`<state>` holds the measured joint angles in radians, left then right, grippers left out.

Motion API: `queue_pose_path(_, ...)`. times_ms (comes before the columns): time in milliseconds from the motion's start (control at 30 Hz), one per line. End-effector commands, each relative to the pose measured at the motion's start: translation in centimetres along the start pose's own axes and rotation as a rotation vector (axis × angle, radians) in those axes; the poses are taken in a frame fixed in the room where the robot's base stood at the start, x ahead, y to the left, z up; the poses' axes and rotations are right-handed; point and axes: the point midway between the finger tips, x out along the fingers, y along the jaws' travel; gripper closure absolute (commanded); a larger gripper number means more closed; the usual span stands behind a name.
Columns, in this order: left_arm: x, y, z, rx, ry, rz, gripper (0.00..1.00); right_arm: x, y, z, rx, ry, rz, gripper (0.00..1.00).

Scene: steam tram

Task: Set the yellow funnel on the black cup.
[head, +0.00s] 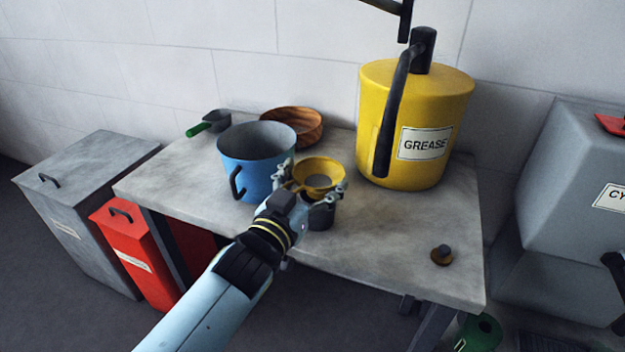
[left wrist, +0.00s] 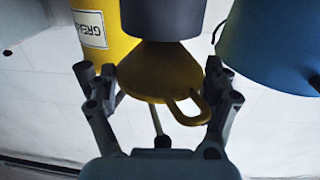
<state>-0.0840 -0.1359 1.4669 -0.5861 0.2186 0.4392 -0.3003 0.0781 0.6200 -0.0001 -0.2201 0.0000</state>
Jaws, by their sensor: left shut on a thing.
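The yellow funnel (head: 319,174) is held by my left gripper (head: 316,190), whose fingers close on it from both sides. The funnel is upright, its wide mouth up, and its ring handle shows in the left wrist view (left wrist: 188,112). The black cup (head: 322,216) stands on the table directly below the funnel, partly hidden by my gripper. In the left wrist view the cup (left wrist: 163,18) meets the narrow end of the funnel. The spout itself is hidden, and I cannot tell whether the funnel rests on the cup.
A blue pot (head: 250,165) stands close left of the cup. Behind are a wooden bowl (head: 305,125) and a green-handled scoop (head: 212,121). A large yellow grease can (head: 440,110) stands at the back right.

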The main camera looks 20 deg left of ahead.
Motion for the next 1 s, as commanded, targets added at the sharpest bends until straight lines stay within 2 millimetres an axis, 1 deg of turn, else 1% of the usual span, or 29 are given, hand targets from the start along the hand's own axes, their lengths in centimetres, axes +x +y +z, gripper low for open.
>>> queue_pose_path(367,0.0,0.0,0.1,0.000,0.001,0.000,0.49,0.1,0.0,0.0,0.000,0.000,0.000,0.71)
queue_pose_path(1000,0.0,0.0,1.8,0.000,0.000,0.000,0.49,1.6,0.1,0.3,-0.001,-0.002,0.002,0.71)
